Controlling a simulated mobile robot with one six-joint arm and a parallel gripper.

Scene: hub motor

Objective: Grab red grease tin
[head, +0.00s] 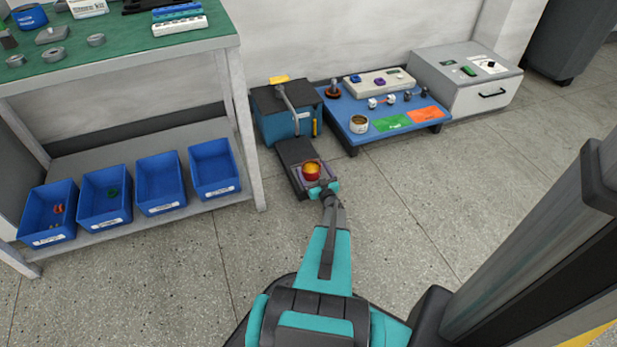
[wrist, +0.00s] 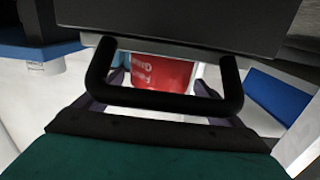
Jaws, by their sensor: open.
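The red grease tin (head: 311,174) has a yellow-orange top and sits at the near end of a low dark platform in the head view. In the wrist view the red tin (wrist: 165,74) shows its side with white lettering, partly hidden behind a dark block and a black bar. My gripper (head: 321,185) is at the near side of the tin, with its jaws open. In the wrist view its fingers (wrist: 161,84) show at either side of the tin. I cannot tell whether they touch it.
A teal and black box (head: 283,112) stands behind the platform (head: 295,150). Right of it are a low blue table (head: 365,139) with small parts and a grey drawer cabinet (head: 460,95). A workbench (head: 130,52) with blue bins (head: 213,170) is left.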

